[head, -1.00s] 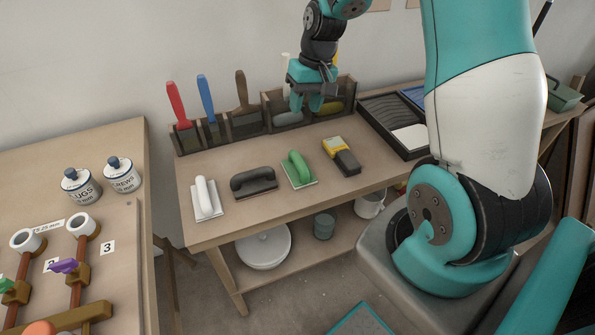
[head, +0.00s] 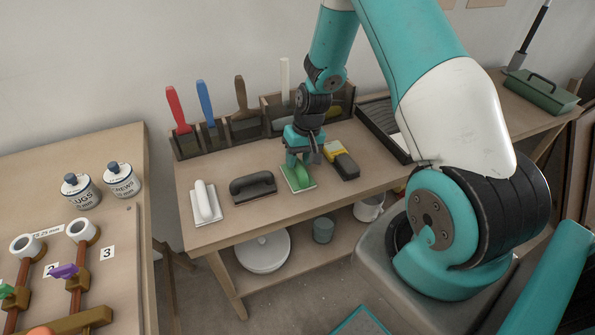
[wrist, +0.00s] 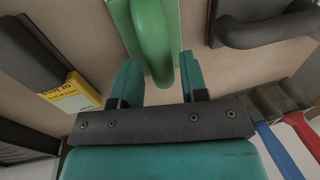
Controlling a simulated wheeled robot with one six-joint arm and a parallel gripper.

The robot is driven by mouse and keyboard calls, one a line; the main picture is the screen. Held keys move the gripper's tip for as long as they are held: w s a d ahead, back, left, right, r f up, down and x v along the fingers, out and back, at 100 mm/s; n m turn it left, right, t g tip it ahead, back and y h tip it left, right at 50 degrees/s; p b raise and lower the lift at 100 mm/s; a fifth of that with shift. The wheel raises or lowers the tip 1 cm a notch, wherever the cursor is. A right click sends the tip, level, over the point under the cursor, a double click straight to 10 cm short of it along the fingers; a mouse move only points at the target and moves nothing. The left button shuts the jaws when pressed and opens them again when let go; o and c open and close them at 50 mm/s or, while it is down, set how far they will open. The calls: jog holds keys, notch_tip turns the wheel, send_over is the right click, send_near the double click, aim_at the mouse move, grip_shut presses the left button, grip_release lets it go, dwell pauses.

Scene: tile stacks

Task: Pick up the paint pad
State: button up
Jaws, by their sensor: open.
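There is a gap on both sides and nothing is held. In the head view the fingers hide part of the handle's far end.
The black-handled tool (head: 253,187) lies close on the left and the yellow-labelled block (head: 342,160) close on the right. A white-handled float (head: 206,203) is farther left. Behind stands a wooden rack (head: 188,145) with upright brushes. A dark tray (head: 378,125) is at right.

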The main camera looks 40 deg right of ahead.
aim_at(298, 163)
jog(key=shift+a+f, duration=0.15)
jog(key=shift+f, duration=0.6)
jog(key=shift+a+f, duration=0.1)
jog(key=shift+f, duration=0.6)
jog(key=c, duration=0.7)
jog(key=shift+r, duration=0.1)
notch_tip(298, 163, up, 20)
jog(key=shift+f, duration=0.1)
jog(key=shift+o, duration=0.5)
